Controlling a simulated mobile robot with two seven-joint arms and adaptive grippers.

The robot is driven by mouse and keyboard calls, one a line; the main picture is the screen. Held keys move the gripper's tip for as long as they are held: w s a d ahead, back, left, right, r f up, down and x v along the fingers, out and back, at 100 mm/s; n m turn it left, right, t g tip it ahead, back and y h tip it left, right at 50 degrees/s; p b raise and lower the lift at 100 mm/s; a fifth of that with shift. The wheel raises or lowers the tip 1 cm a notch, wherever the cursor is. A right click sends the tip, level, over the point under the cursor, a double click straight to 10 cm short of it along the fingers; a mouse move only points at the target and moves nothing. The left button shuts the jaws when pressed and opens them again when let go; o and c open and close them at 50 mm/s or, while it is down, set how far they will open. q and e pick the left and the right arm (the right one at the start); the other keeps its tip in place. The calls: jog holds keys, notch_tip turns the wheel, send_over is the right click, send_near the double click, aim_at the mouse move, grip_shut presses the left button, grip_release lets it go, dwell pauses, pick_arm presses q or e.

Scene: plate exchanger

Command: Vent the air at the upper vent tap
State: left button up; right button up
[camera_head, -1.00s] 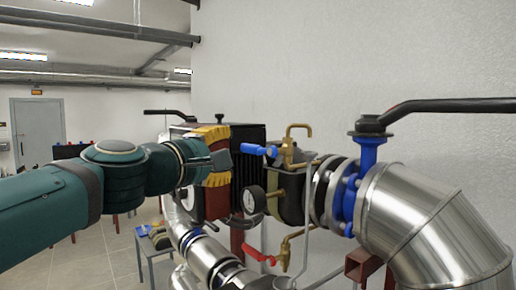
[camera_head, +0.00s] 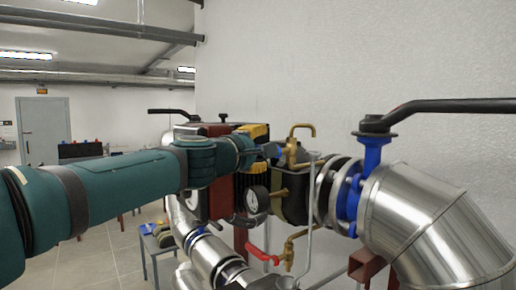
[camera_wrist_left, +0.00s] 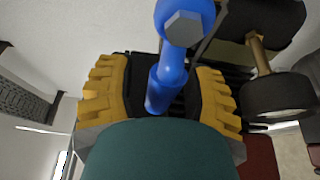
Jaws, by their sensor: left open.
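The upper vent tap (camera_head: 292,152) is a brass tap with a hooked spout and a blue lever (camera_head: 272,150) pointing left. My left gripper (camera_head: 258,156) has its yellow padded fingers around the lever in the head view. In the left wrist view the blue lever (camera_wrist_left: 170,75) lies between the two spread fingers of the left gripper (camera_wrist_left: 160,90), with gaps visible on both sides. Whether a finger touches the lever is hidden. My right gripper is not in view.
A round pressure gauge (camera_head: 256,200) sits just below the gripper. A lower brass tap with a red lever (camera_head: 262,255) is beneath. A thin metal pipe (camera_head: 309,205) runs down beside the taps. A blue valve with a long black handle (camera_head: 450,106) and silver pipe (camera_head: 430,225) stand right.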

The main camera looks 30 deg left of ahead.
pick_arm(q)
grip_shut()
jog(key=shift+w+d+f, duration=0.1)
jog(key=shift+w, duration=0.1)
jog(key=shift+b, duration=0.35)
